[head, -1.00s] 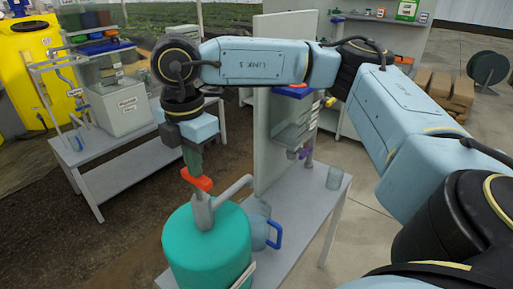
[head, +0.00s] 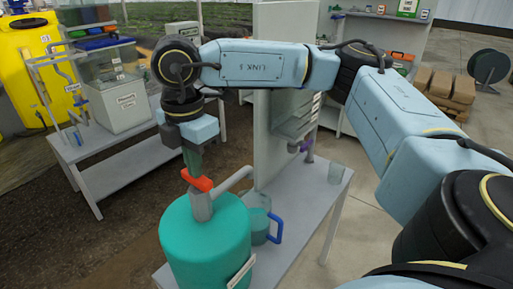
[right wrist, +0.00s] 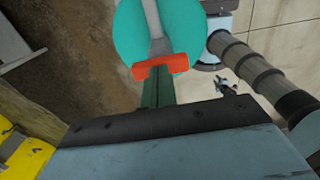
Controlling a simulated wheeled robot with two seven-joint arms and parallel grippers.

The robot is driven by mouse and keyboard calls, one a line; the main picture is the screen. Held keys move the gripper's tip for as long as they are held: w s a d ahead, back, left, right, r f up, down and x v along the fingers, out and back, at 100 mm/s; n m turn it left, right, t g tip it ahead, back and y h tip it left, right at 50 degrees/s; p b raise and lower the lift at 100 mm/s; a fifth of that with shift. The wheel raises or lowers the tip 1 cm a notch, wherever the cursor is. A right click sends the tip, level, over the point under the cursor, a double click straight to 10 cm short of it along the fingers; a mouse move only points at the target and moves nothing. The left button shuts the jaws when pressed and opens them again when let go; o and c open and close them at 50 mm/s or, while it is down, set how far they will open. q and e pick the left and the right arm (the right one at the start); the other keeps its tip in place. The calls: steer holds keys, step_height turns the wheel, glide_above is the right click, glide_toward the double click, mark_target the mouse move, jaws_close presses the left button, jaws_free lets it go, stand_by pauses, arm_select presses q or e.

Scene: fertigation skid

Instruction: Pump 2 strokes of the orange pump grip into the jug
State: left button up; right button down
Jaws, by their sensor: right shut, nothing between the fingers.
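The orange pump grip (head: 197,182) tops a grey pump on a teal drum (head: 205,245). My right gripper (head: 192,170) points straight down onto the grip, shut and empty. Its fingertips appear to rest on the grip's top. The right wrist view shows the grip (right wrist: 160,66) across the ends of the dark green fingers (right wrist: 158,88), with the drum (right wrist: 185,30) beyond. The grey spout (head: 233,178) reaches right towards the clear jug (head: 257,225) with a blue handle. The jug's lower part looks teal; its level is hard to read. My left gripper is not in view.
The drum and jug stand at a grey bench (head: 300,205) with an upright panel (head: 272,130) behind. Another table at left holds a white bin (head: 120,103). My right arm spans the upper view.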

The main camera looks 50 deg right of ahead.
steer(key=shift+r+p, duration=1.65)
steer(key=shift+r, duration=1.2)
steer(key=shift+f, duration=0.15)
steer(key=shift+f+b, duration=2.55)
steer(key=shift+f, duration=0.2)
steer(key=shift+r, duration=0.1)
steer(key=shift+r+p, duration=1.85)
steer(key=shift+r, duration=0.95)
